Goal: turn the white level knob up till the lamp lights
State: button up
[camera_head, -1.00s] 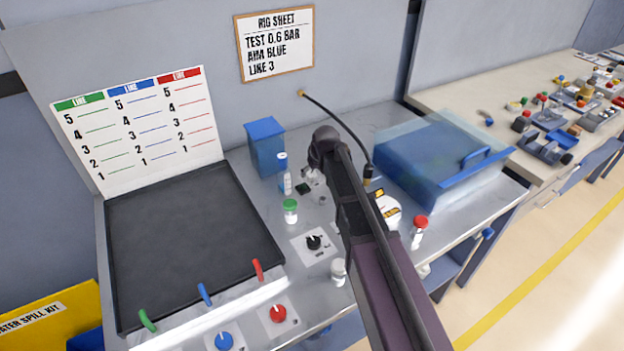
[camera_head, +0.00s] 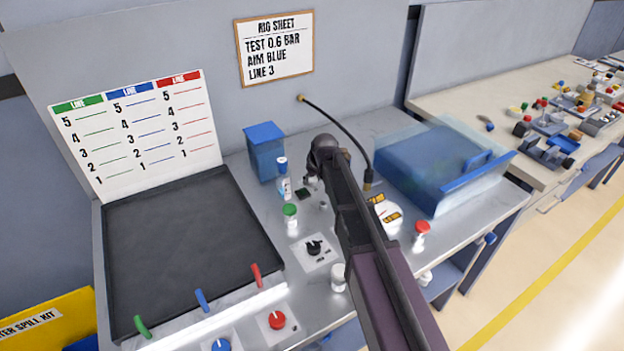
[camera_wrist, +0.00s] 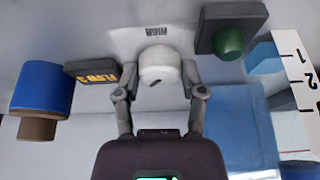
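The white level knob (camera_wrist: 159,66) is in the upper middle of the wrist view, in front of a panel marked HIGH, with a dark mark on its lower face. The fingers of my gripper (camera_wrist: 160,78) stand on either side of it and appear closed against its sides, with no clear gap. A green lamp (camera_wrist: 229,43) on a dark block is right of the knob and looks dark, not lit. In the head view my arm hides the knob and fingertips.
A dark FLOW 2 block (camera_wrist: 92,72) and a blue cylinder (camera_wrist: 42,88) are left of the knob. In the head view, a blue box (camera_head: 265,152), a green-capped bottle (camera_head: 290,219), a black knob (camera_head: 314,246) and a clear-covered blue case (camera_head: 430,165) surround my arm.

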jog(key=shift+m, duration=0.3)
jog(key=shift+a+m+h, duration=0.1)
jog(key=shift+m+h, duration=0.5)
jog(key=shift+m, duration=0.7)
jog(key=o, duration=1.1)
jog(key=shift+o, duration=0.2)
jog(key=shift+n, duration=0.5)
